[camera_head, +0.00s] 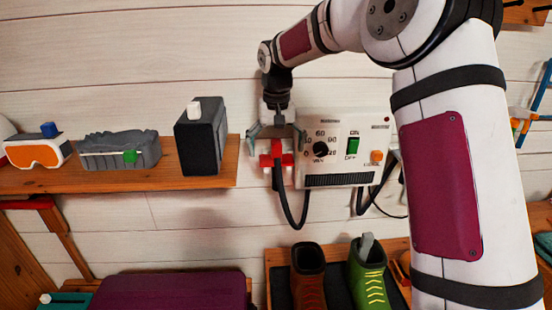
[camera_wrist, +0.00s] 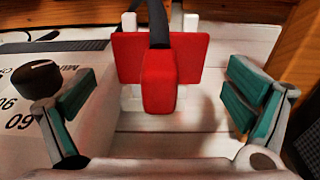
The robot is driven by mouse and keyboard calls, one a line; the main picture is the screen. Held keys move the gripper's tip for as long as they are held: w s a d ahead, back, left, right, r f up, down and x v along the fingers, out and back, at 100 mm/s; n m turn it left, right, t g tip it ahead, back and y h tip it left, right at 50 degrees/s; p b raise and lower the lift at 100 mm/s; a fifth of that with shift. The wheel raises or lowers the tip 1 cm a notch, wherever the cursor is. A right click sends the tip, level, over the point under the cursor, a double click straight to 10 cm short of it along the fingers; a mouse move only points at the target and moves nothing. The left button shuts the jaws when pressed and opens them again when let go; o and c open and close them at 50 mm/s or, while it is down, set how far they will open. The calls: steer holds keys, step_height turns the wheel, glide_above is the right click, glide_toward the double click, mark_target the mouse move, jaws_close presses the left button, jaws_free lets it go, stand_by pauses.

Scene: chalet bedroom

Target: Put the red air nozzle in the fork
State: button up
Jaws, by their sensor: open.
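The red air nozzle (camera_head: 276,156) is beside the left edge of the white control box, with its black hose hanging down. In the wrist view the nozzle (camera_wrist: 172,75) lies between the two spread fingers, with gaps on both sides. The white fork (camera_wrist: 129,27) shows as two prongs beyond the red plate, one on each side of the hose. The nozzle is at the fork; I cannot tell how fully it sits in it. My gripper (camera_head: 276,131) is open just above the nozzle, and its teal pads also show in the wrist view (camera_wrist: 158,112).
The control box (camera_head: 345,145) with a black knob and green switch is right of the nozzle. A wooden shelf (camera_head: 215,175) at left carries goggles (camera_head: 38,152), a grey item (camera_head: 118,152) and a dark block (camera_head: 200,142). Boots (camera_head: 308,275) stand below.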

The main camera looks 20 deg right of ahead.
steer(key=r, duration=0.5)
steer(key=s+r+b, duration=0.1)
steer(key=r, duration=0.2)
steer(key=shift+a+r, duration=0.15)
steer(key=shift+r, duration=0.2)
steer(key=s+r+n+t, duration=0.1)
steer(key=s+r, duration=0.1)
steer(key=s, duration=0.7)
steer(key=s+r+t, duration=0.1)
steer(key=s+r, duration=0.1)
steer(key=s, duration=0.7)
steer(key=s+f, duration=0.4)
steer(key=s, duration=0.5)
steer(key=s+f+n+t, duration=0.1)
steer(key=s+f, duration=0.3)
steer(key=s, duration=0.5)
steer(key=shift+s+d+f+t, duration=0.15)
steer(key=shift+d+f+t, duration=0.05)
steer(key=shift+d+t, duration=0.15)
